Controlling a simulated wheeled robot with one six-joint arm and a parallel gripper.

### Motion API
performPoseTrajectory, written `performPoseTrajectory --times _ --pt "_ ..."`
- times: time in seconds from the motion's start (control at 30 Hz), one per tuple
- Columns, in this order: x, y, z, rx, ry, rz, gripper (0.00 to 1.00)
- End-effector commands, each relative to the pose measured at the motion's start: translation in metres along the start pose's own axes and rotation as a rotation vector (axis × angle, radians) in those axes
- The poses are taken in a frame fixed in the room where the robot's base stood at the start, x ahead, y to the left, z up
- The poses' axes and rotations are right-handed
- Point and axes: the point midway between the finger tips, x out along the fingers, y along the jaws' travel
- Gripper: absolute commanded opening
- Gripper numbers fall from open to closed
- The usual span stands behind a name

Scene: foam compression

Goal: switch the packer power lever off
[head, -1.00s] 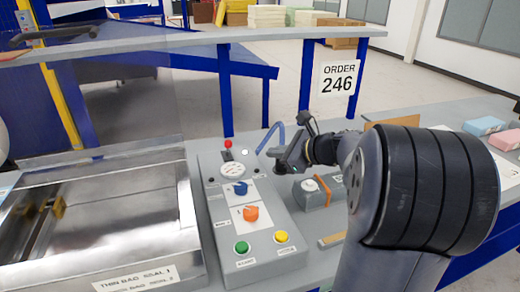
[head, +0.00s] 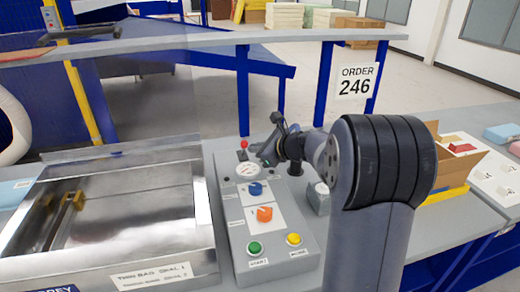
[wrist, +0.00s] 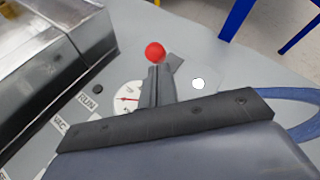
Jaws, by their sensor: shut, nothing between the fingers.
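The power lever is a small lever with a red ball knob (head: 244,145) at the far end of the grey control panel (head: 238,236). In the wrist view the red knob (wrist: 155,52) sits just beyond the fingertips of my gripper (wrist: 158,75). The fingers are together with nothing between them, and they hide most of the lever's shaft. I cannot tell whether the fingers touch the knob. In the head view my gripper (head: 262,152) is just right of the knob, above the panel.
The panel also has a gauge (head: 249,170), a blue knob (head: 256,189), an orange knob (head: 265,214), a green button (head: 254,248) and a yellow button (head: 294,239). The steel packer (head: 120,215) stands left. An open cardboard box (head: 462,165) is right.

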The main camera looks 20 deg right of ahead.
Motion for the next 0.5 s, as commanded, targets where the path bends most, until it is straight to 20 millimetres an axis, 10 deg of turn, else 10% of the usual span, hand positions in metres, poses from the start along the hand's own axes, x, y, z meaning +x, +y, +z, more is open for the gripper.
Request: performPoseTrajectory --times 0.5 --pt "-0.0002 -0.0038 0.0055 0.022 0.032 0.023 0.00"
